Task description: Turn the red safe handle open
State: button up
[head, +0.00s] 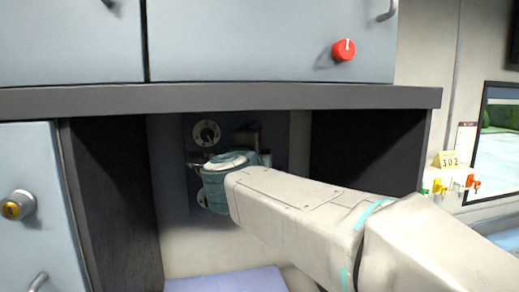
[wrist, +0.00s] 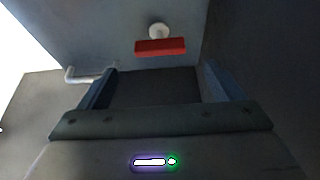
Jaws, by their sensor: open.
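In the wrist view, a red bar handle (wrist: 160,47) lies level on a pale round mount on a blue-grey face. My gripper (wrist: 156,72) is open, its two fingers apart and nothing between them. The red bar is beyond the fingertips, near the middle of the gap, and a gap to it seems to show.
A dark shelf edge (head: 220,99) runs above my arm, and the niche side walls stand left and right. A red knob (head: 343,50) is on the upper cabinet. A left cabinet door (head: 30,165) has a yellow-centred lock. A silver handle (wrist: 85,74) is near the left finger.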

jog(key=s, duration=0.5)
jog(key=shift+a+b, duration=0.3)
jog(key=s+d+f+n+g+y, duration=0.3)
jog(key=f+n, duration=0.5)
jog(key=f, duration=0.1)
jog(key=s+d+f+n+g+y, duration=0.3)
jog(key=f+n+y, duration=0.1)
jog(key=f+n, duration=0.4)
jog(key=s+d+f+n+g+h, duration=0.3)
jog(key=s+d+f+g+h, duration=0.2)
jog(key=s+d+f, duration=0.8)
notch_tip(320, 180, down, 4)
jog(key=s+g, duration=0.2)
jog(key=g, duration=0.1)
jog(key=shift+s+d+r+g, duration=0.2)
jog(key=shift+s+d+g, duration=0.1)
jog(key=shift+s, duration=0.1)
